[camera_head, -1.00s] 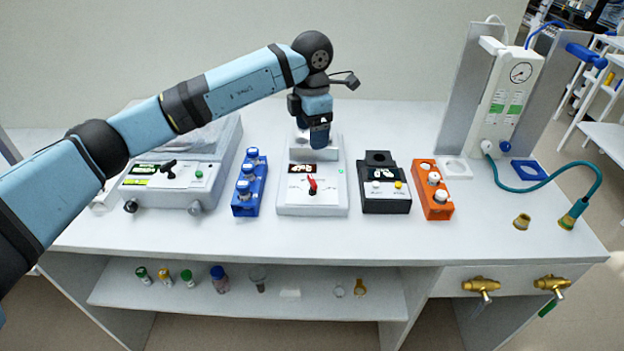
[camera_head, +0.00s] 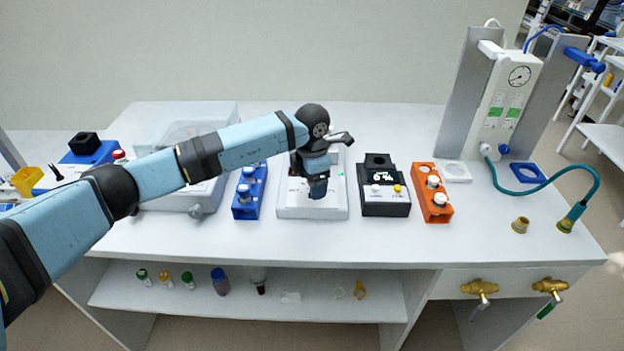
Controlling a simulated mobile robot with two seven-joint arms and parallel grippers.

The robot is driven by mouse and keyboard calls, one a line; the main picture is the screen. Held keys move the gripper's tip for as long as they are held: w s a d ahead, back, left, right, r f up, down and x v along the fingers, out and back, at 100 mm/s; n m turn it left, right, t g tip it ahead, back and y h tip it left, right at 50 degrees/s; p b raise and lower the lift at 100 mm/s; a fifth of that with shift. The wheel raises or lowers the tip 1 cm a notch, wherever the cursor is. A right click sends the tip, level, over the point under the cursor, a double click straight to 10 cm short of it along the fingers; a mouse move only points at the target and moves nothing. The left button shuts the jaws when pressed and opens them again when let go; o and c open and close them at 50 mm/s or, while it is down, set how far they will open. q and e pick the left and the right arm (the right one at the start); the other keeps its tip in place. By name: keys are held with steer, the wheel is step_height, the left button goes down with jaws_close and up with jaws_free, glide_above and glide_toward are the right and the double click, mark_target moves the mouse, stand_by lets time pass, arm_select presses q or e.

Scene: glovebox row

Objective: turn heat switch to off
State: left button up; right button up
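The white heater device (camera_head: 296,212) stands on the bench between the blue vial rack and the black instrument. Its front panel carried a red pointer switch in the earlier frame; that switch is now hidden behind my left gripper. My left gripper (camera_head: 318,194) points down at the panel, right over the switch's place. Whether it touches the switch, and whether its fingers are open or shut, I cannot tell. My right gripper is not in view.
A blue vial rack (camera_head: 246,206) stands close on the left. A black instrument (camera_head: 385,207) and an orange rack (camera_head: 432,210) stand on the right. My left arm passes over a large white device (camera_head: 193,196). The front strip of the bench (camera_head: 300,243) is clear.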

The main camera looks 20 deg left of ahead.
arm_select(q)
steer(key=c, duration=0.9)
steer(key=shift+c, duration=0.2)
steer(key=n, duration=0.4)
steer(key=shift+n, duration=2.4)
steer(key=o, duration=0.9)
